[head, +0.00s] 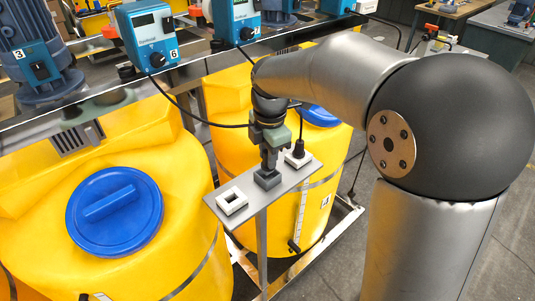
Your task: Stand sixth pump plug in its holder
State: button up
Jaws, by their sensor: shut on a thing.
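My gripper (268,163) points down over the narrow grey shelf and is shut. The pump marked 6 (151,36) is a blue and white unit at the upper left. Its black cable (200,118) runs down and right to my gripper, so the thing held appears to be its plug, mostly hidden by the fingers. Directly below the fingers is a dark grey square holder (267,179) in the middle of the shelf. I cannot tell whether the plug is seated in it or just above it.
The shelf (250,206) also bears an empty white holder (232,202) at the left and a white holder (297,161) with a black plug (299,147) at the right. Yellow tanks (150,190) with blue lids (115,212) stand close behind and left.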

jog(key=shift+w+a+f, duration=0.1)
jog(key=shift+w+f, duration=0.8)
jog(key=shift+f, duration=0.15)
jog(key=shift+w+f+p, duration=0.1)
jog(key=shift+f+p, duration=0.25)
jog(key=shift+f, duration=1.3)
jog(key=shift+f, duration=0.1)
jog(key=shift+f, duration=0.15)
jog(key=o, duration=1)
